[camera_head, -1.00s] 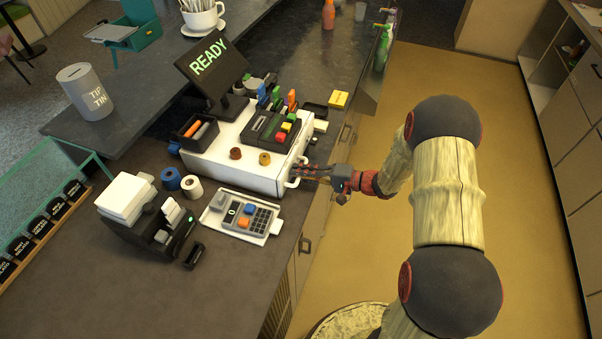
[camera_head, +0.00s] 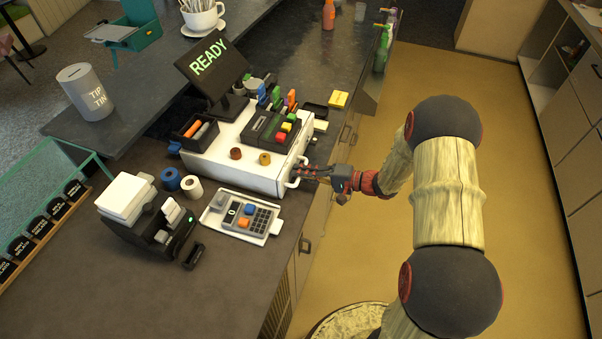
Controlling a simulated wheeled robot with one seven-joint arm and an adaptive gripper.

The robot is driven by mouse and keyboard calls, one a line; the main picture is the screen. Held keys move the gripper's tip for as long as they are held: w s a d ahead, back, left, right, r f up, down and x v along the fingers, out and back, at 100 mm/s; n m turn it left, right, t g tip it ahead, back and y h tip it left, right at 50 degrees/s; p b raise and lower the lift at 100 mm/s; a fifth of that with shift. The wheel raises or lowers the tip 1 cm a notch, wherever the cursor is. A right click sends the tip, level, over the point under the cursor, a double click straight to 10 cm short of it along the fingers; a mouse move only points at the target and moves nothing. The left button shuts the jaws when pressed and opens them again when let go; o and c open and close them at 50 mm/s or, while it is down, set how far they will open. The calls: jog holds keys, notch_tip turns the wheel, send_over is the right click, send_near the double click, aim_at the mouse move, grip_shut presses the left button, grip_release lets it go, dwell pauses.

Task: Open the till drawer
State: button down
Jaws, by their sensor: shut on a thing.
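The till is a white box (camera_head: 221,157) on the counter, with a black screen reading READY (camera_head: 211,66) behind it. Its drawer front, with a pale handle (camera_head: 291,183), faces right over the counter's edge. The drawer looks closed against the box. My gripper (camera_head: 302,172) reaches in from the right and is shut on the handle. The fingertips partly hide the handle and drawer front.
A card terminal (camera_head: 242,214) lies in front of the till, with a receipt printer (camera_head: 152,219) to its left. A yellow block (camera_head: 339,99) and a black tray lie behind.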

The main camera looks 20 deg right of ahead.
jog(key=f+b+v, duration=0.2)
jog(key=v, duration=0.8)
jog(key=f+b+v, duration=0.2)
jog(key=v, duration=0.8)
jog(key=shift+v, duration=0.8)
jog(key=shift+f, duration=0.3)
jog(key=c, duration=2.2)
grip_release()
jog(key=shift+c, duration=0.2)
jog(key=v, duration=1.2)
